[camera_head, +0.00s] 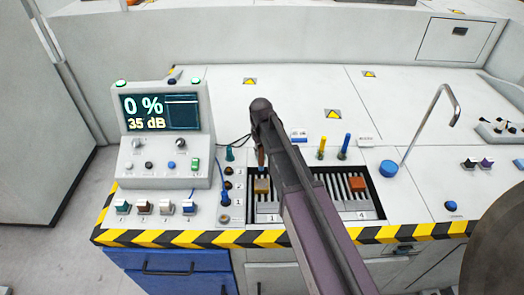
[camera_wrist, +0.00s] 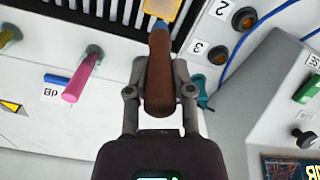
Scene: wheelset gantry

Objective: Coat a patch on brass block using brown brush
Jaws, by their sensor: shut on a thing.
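My gripper (camera_wrist: 160,90) is shut on the brown brush (camera_wrist: 158,62), with one finger on each side of its handle. The brush points away from the wrist, and its far end meets the brass block (camera_wrist: 163,9) in the picture. I cannot tell whether they touch. In the head view, the brown brush (camera_head: 261,158) hangs under the end of my arm, above the brass block (camera_head: 262,187). The block sits over the dark slatted bay near label 1. My arm hides the middle of that bay.
An orange block (camera_head: 357,184) sits near label 4. Yellow (camera_head: 321,148) and blue (camera_head: 345,147) handles stand behind the bay. A console (camera_head: 161,135) at left reads 0 % and 35 dB. A bent metal pipe (camera_head: 432,120) rises at right. The bench behind is mostly clear.

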